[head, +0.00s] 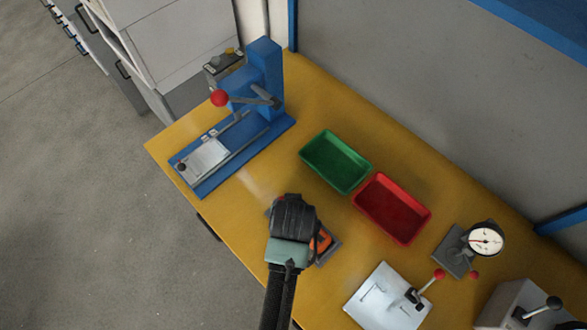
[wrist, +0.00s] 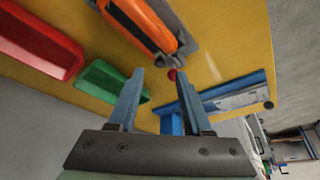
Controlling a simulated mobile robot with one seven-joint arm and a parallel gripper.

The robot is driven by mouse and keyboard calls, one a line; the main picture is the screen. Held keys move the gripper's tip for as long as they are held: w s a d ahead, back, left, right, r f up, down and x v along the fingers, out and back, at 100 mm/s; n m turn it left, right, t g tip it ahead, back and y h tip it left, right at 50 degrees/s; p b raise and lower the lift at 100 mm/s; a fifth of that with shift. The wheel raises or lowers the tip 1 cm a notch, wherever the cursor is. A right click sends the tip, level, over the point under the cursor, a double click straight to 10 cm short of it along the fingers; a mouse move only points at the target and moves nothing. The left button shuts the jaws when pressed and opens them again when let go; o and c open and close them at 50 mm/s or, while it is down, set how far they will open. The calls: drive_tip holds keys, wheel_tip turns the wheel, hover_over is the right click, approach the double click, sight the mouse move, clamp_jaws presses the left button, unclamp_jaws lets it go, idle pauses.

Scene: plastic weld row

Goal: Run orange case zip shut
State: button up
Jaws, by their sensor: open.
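The orange case (head: 322,241) lies on a grey base on the yellow bench, mostly hidden behind my gripper and wrist in the head view. In the wrist view the orange case (wrist: 150,24) shows at the top, with a dark band along its side. I cannot make out the zip slider. My gripper (wrist: 160,72) is open, with nothing between its fingers. Its fingertips appear apart from the case, which lies beyond them. In the head view my wrist hides the fingertips.
A green tray (head: 336,161) and a red tray (head: 392,208) stand behind the case. A blue press (head: 264,75) with a red-knobbed lever stands at the far left. A white plate fixture (head: 385,296) and a dial gauge (head: 485,240) are at right. Bench between press and case is clear.

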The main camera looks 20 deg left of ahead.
drive_tip(key=shift+x, duration=2.05)
clamp_jaws()
